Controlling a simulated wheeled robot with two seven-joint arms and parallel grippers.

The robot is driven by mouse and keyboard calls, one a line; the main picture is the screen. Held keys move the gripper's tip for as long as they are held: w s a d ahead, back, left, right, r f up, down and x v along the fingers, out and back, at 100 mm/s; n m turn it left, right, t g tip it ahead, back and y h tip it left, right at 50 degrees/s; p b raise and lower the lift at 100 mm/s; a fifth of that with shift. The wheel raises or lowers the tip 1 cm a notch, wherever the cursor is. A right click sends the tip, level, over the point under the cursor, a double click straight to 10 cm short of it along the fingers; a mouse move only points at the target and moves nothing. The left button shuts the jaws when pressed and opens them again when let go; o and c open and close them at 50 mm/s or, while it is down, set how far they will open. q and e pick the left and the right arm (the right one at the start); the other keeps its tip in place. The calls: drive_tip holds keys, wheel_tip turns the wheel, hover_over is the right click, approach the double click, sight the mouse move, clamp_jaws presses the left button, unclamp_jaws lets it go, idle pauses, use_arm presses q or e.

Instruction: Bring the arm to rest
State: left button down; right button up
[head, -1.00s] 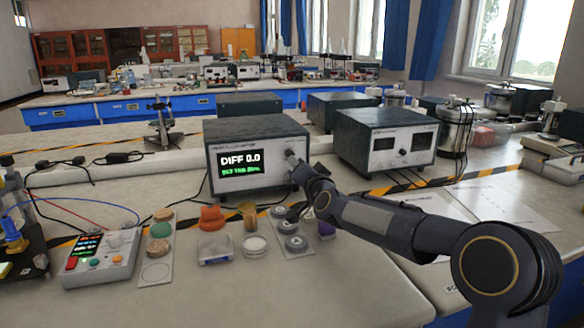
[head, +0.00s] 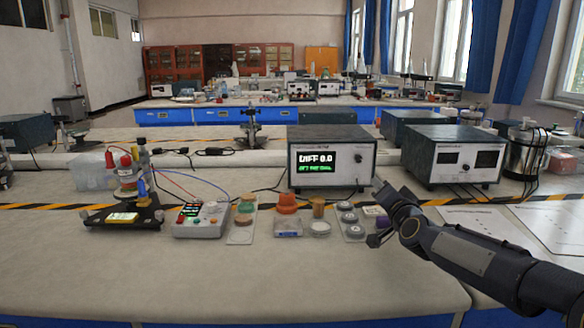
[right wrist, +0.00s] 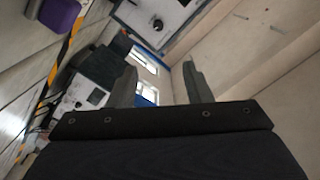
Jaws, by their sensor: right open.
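My right arm (head: 480,255) comes in from the lower right in the head view. Its gripper (head: 376,239) is above the bench, just right of the purple block (head: 382,222) and the tray of grey discs (head: 352,228). In the right wrist view the gripper (right wrist: 160,85) has its two fingers apart, with nothing between them. A purple object (right wrist: 58,14) shows at the upper left of that view, clear of the fingers. My left gripper is not in view.
The display box (head: 325,160) and a second instrument (head: 453,156) stand behind. A button panel (head: 201,220), an orange piece (head: 287,203) and a black-based apparatus (head: 123,213) stand to the left. The front bench strip (head: 230,285) is bare.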

drive_tip(key=s+f+n+g, duration=0.1)
drive_tip(key=s+g, duration=0.1)
drive_tip(key=s, duration=0.5)
drive_tip(key=s+f+n+g+y, duration=0.1)
drive_tip(key=s+f+n+g, duration=0.1)
drive_tip(key=s, duration=0.5)
drive_tip(key=s+f+n+g+y, duration=0.1)
drive_tip(key=s+f, duration=0.1)
drive_tip(key=s, duration=0.5)
drive_tip(key=shift+s+a+f+g, duration=0.1)
drive_tip(key=shift+a+f+g, duration=0.1)
drive_tip(key=shift+g, duration=0.2)
drive_tip(key=s+a+f+n+g, duration=0.1)
drive_tip(key=s+f+g, duration=0.1)
drive_tip(key=s+f, duration=0.45)
drive_tip(key=s+f+n+g, duration=0.1)
drive_tip(key=s+f+g, duration=0.15)
drive_tip(key=s, duration=0.75)
drive_tip(key=s+a+f+g, duration=0.1)
drive_tip(key=s+f+g, duration=0.1)
drive_tip(key=s+f, duration=0.45)
wheel_tip(320, 180, up, 25)
drive_tip(key=s+p, duration=0.1)
drive_tip(key=p, duration=2.2)
drive_tip(key=shift+s+y+p, duration=0.3)
drive_tip(key=shift+s+y, duration=0.1)
